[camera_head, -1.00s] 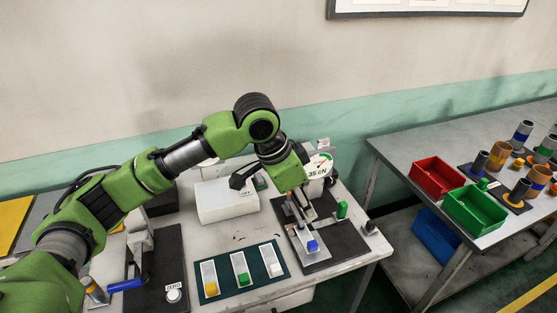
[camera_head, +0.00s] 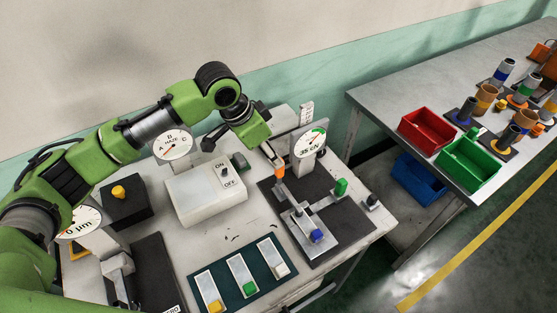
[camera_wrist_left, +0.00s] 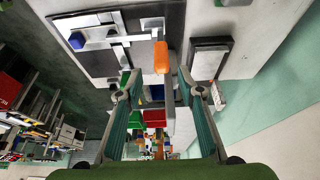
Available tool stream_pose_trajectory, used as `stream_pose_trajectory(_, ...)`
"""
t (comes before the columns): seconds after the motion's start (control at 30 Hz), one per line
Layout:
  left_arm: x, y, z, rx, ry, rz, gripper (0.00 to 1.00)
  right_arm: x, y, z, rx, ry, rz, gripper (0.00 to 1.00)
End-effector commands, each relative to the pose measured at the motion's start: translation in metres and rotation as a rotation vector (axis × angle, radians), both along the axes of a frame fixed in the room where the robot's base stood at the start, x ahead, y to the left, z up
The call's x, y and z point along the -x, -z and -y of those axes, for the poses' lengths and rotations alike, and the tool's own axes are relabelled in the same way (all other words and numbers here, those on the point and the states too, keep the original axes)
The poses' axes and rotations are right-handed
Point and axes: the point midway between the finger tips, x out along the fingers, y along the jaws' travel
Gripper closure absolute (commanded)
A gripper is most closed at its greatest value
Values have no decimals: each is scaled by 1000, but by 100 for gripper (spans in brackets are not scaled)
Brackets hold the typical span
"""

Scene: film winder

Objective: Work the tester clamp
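The tester stands on a dark base plate (camera_head: 332,232) at the bench's right part, with a round dial (camera_head: 309,143) reading "35 cN". Its clamp has an orange handle (camera_head: 279,172) standing upright at the left, a blue block (camera_head: 317,236) in front and a green knob (camera_head: 341,187) at the right. My left gripper (camera_head: 272,157) is just above and behind the orange handle. In the left wrist view its fingers (camera_wrist_left: 158,93) are spread apart, with the orange handle (camera_wrist_left: 161,57) near the gap between the tips. I cannot tell whether they touch it. My right gripper is not in view.
A white switch box (camera_head: 205,197) marked ON/OFF stands left of the tester. A dark green tray (camera_head: 222,272) with several coloured-block slots lies in front. A second bench at the right holds red (camera_head: 427,131) and green bins (camera_head: 468,162).

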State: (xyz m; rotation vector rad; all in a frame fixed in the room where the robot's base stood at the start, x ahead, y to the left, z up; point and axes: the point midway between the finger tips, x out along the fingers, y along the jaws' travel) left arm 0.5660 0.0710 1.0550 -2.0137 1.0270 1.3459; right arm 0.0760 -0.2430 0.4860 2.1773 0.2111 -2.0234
Motion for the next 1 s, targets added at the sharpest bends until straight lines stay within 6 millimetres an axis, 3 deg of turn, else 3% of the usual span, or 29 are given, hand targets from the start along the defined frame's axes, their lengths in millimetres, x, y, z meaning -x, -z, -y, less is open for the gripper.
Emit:
stream_pose_trajectory(0.2,-10,39,14,0,-1,-2,65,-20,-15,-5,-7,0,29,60)
stream_pose_trajectory(0.33,-14,56,19,0,-2,-1,65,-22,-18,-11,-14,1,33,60)
stream_pose_trajectory(0.5,-17,67,22,-1,0,1,65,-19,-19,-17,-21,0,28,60)
stream_pose_trajectory(0.77,-17,69,23,0,-1,2,65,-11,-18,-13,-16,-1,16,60)
stream_pose_trajectory(0.8,-17,69,23,0,-1,2,68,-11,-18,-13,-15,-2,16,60)
stream_pose_trajectory(0.93,-17,68,23,0,-1,2,100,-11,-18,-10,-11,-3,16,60)
stream_pose_trajectory(1.0,-17,68,23,0,-1,2,100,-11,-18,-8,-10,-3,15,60)
